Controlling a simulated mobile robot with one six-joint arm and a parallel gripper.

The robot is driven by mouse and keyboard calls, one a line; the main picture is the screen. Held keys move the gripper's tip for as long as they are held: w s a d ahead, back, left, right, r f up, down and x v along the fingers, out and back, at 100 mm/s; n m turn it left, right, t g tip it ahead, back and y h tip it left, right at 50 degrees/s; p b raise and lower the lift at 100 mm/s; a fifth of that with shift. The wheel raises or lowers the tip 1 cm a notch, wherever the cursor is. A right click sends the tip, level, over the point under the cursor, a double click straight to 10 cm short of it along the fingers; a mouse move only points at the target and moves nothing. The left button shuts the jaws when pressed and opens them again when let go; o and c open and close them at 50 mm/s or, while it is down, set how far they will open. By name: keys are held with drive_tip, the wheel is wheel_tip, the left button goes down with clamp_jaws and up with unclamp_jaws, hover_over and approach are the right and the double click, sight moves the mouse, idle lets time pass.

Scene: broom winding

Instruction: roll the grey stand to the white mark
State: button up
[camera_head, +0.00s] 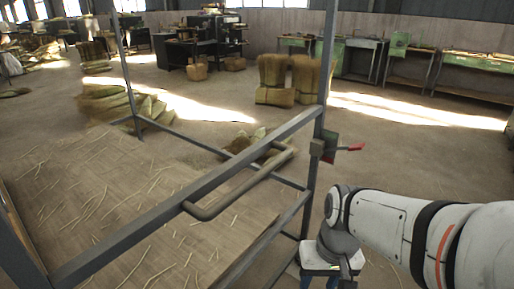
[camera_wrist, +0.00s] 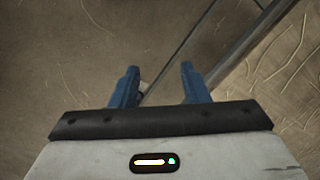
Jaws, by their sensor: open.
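The grey stand (camera_head: 180,203) is a metal frame that fills the left and middle of the head view, close in front of me. A bent tube handle (camera_head: 245,188) is fixed along its top rail. My gripper (camera_wrist: 158,88) is open, with two blue fingers and nothing seen between them but floor and a thin bar. In the head view it is low, right of the stand's near post, partly cut off by the bottom edge. A grey bar of the stand (camera_wrist: 245,42) slants past the fingers in the wrist view. I cannot make out the white mark.
Straw lies scattered on the floor panel (camera_head: 110,190) within the frame. Straw bundles (camera_head: 110,103) lie behind it, and upright bundles (camera_head: 273,80) stand farther back. A red lever (camera_head: 350,148) juts from the right post. Green benches (camera_head: 480,62) line the far wall; open floor lies between.

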drive_tip(key=w+a+r+g+y+p, duration=0.2)
drive_tip(key=a+r+g+y+p, duration=0.1)
drive_tip(key=a+r+y+p, duration=0.4)
drive_tip(key=m+t+y+p, duration=0.4)
drive_tip(key=t+y+p, duration=0.3)
drive_tip(key=p, duration=0.7)
approach(261, 178)
drive_tip(key=a, duration=0.3)
drive_tip(key=x, duration=0.2)
drive_tip(key=p+x, duration=0.1)
drive_tip(key=x, duration=0.5)
drive_tip(key=shift+w+f, duration=0.35)
drive_tip(key=shift+w, duration=0.05)
clamp_jaws()
